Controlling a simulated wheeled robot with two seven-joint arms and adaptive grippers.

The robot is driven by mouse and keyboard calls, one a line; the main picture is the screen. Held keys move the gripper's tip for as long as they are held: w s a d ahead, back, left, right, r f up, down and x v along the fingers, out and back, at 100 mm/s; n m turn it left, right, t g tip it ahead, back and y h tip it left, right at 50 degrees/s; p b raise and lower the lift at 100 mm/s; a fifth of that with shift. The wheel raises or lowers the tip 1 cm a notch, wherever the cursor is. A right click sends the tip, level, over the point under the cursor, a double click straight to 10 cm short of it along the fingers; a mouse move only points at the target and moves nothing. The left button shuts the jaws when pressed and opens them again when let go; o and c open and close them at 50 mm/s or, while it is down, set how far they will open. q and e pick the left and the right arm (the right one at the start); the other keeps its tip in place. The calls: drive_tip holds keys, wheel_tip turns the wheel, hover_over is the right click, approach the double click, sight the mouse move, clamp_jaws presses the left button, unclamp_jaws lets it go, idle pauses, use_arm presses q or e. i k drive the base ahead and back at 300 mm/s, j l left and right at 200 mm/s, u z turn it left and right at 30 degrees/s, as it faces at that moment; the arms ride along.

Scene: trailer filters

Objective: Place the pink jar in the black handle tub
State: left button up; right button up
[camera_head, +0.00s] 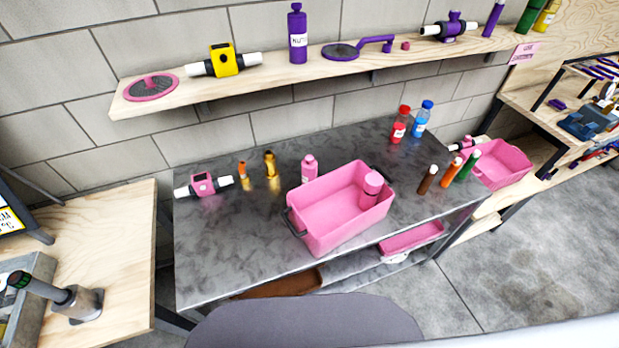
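A pink tub with black handles (322,232) stands on the grey metal-topped table, near its front edge. A pink jar (369,198) with a pink lid appears upright inside the tub at its right end; its base is hidden by the tub's front wall. A smaller pink bottle (308,170) stands on the table just behind the tub's left part. Neither of my grippers shows in the head view.
The grey table (235,262) holds a pink-and-white fitting (204,185), orange and gold pieces at left, and red and blue bottles (421,119) and coloured tubes at right. A wooden shelf (285,77) runs above. Another pink tub (502,170) stands right. The table's front left is clear.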

sight(316, 231)
drive_tip(key=l+u, duration=0.2)
drive_tip(key=l, duration=0.25)
drive_tip(key=k+l+u, duration=0.2)
drive_tip(key=l, duration=0.25)
drive_tip(key=l+u, duration=0.2)
drive_tip(key=l, duration=0.25)
